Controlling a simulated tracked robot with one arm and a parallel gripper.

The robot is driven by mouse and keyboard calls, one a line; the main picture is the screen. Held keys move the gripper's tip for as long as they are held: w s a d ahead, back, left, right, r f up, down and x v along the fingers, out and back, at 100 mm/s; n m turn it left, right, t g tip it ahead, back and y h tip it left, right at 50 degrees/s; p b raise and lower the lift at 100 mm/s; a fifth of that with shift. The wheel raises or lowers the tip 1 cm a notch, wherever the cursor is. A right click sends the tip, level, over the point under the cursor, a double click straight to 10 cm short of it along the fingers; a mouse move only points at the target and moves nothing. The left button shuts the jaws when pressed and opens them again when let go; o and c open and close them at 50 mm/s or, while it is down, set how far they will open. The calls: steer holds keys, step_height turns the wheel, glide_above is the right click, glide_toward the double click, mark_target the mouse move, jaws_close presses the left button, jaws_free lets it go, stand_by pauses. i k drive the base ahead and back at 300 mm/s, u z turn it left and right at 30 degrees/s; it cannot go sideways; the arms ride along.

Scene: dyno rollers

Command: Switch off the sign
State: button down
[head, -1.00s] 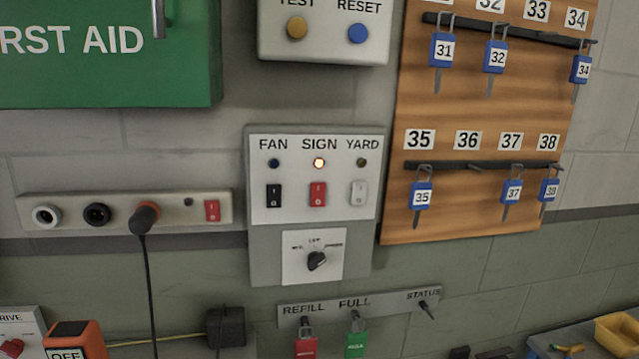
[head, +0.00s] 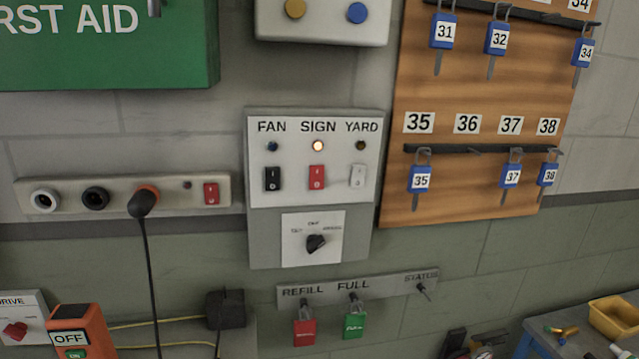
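The switch panel (head: 262,225) is a grey plate on the wall at the middle of the view. Its white upper face carries the labels FAN, SIGN and YARD. The SIGN switch (head: 317,177) is a red rocker in the middle, and the lamp (head: 317,146) above it glows. The black FAN rocker (head: 272,179) is to its left and the white YARD rocker (head: 357,176) to its right. Their lamps are dark. My gripper is not in view.
A rotary knob (head: 316,243) sits below the switches. A socket strip (head: 65,199) with a plugged cable is at left. A wooden key board (head: 480,90) hangs at right. Red and green tags (head: 354,325) hang below. A green first aid box (head: 100,60) is at upper left.

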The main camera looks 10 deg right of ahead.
mark_target(317, 173)
steer(key=u, duration=2.2)
steer(key=k, duration=0.8)
steer(key=z, duration=1.65)
steer(key=i, duration=1)
